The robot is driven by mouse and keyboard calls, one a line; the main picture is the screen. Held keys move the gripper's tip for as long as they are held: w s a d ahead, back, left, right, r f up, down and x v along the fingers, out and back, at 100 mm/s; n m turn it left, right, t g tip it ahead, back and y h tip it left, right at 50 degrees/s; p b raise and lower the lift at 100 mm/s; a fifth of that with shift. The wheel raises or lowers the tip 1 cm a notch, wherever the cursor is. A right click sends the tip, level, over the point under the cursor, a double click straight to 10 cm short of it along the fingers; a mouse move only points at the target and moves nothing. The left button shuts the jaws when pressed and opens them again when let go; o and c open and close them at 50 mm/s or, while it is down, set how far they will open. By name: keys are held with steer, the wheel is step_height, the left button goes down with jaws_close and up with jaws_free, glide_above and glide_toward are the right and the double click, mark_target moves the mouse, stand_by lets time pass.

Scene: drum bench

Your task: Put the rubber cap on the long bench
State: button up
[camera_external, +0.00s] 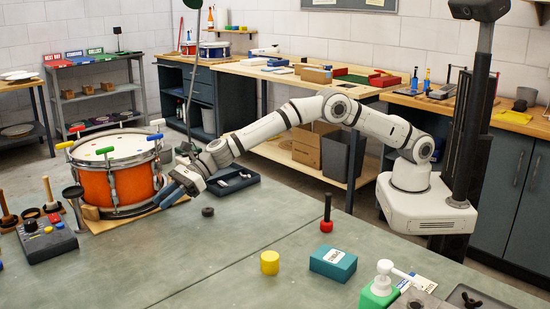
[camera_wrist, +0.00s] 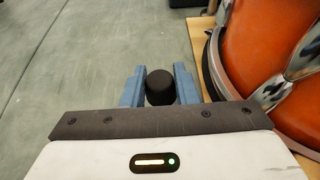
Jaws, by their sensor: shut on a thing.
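My gripper (camera_external: 172,192) has blue fingers and is low over the grey-green worktop (camera_external: 250,240), just right of the orange drum (camera_external: 118,186). In the wrist view my gripper (camera_wrist: 160,90) is shut on a black, round-topped rubber cap (camera_wrist: 160,86), which sits between the two fingers. I cannot make the held cap out in the outside view. A separate small dark round piece (camera_external: 208,211) lies on the worktop right of the fingers. A long wood-topped bench (camera_external: 285,75) runs along the back wall, with boxes and trays on it.
The drum stands close beside my fingers on a wooden board and has coloured-handled keys around its rim. A dark tray (camera_external: 232,181) lies behind my gripper. A yellow cylinder (camera_external: 270,262), a teal box (camera_external: 333,264) and a red-based black peg (camera_external: 327,213) stand to the right. The middle of the worktop is mostly clear.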

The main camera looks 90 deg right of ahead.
mark_target(169, 220)
steer(key=shift+f+b, duration=0.55)
steer(key=shift+f, duration=1.55)
steer(key=shift+f, duration=0.1)
steer(key=shift+f, duration=0.15)
steer(key=o, duration=1)
